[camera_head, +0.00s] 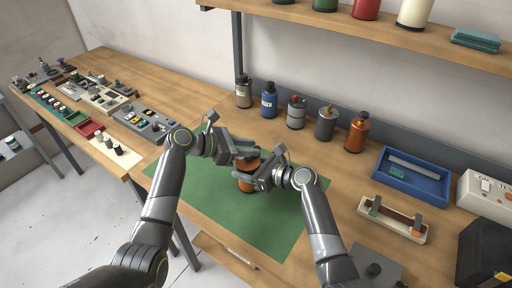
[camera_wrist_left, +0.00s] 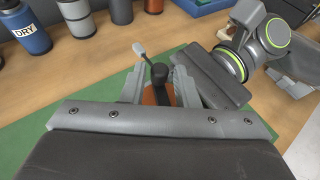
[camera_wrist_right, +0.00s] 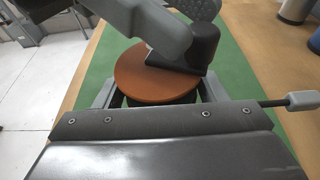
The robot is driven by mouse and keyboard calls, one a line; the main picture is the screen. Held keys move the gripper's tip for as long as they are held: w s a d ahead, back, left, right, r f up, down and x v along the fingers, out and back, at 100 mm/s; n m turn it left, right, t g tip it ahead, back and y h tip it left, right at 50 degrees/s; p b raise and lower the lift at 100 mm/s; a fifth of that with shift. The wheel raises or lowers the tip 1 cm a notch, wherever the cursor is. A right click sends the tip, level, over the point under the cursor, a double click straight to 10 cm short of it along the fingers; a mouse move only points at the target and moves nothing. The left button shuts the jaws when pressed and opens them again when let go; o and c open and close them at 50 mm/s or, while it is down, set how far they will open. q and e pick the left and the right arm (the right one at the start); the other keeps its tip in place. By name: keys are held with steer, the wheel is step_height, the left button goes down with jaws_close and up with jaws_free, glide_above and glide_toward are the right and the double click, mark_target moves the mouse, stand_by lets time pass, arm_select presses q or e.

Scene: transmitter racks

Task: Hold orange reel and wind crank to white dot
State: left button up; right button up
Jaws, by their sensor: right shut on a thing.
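The orange reel (camera_head: 246,184) stands on the green mat (camera_head: 220,210). Its round orange top (camera_wrist_right: 150,78) shows in the right wrist view. My right gripper (camera_head: 264,178) is shut on the reel; its fingers lie on both sides, partly below the top. A dark knob (camera_wrist_left: 158,73) with a thin crank arm and grey handle (camera_wrist_left: 139,49) shows in the left wrist view. The grey handle is also at the right of the right wrist view (camera_wrist_right: 304,101). My left gripper (camera_head: 245,157) is over the reel, its fingers apart on either side of the knob. I see no white dot.
Several bottles stand behind the mat, including a blue one (camera_head: 269,100) and an orange one (camera_head: 357,132). A blue tray (camera_head: 412,176) and a cream holder (camera_head: 392,218) lie to the right. The mat's front part is clear.

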arm_select(q)
steer(key=shift+x, duration=1.3)
steer(key=shift+c, duration=0.2)
jaws_close()
steer(key=shift+s+d+m+g+h, duration=0.1)
steer(key=shift+s+m+g+h, duration=0.1)
steer(key=shift+m+g, duration=0.7)
steer(key=shift+s+d+m+g+h, duration=0.1)
steer(key=shift+s+m+g, duration=0.05)
steer(key=shift+m+g, duration=0.75)
steer(key=shift+o, duration=0.2)
jaws_free()
steer(key=shift+a, duration=0.15)
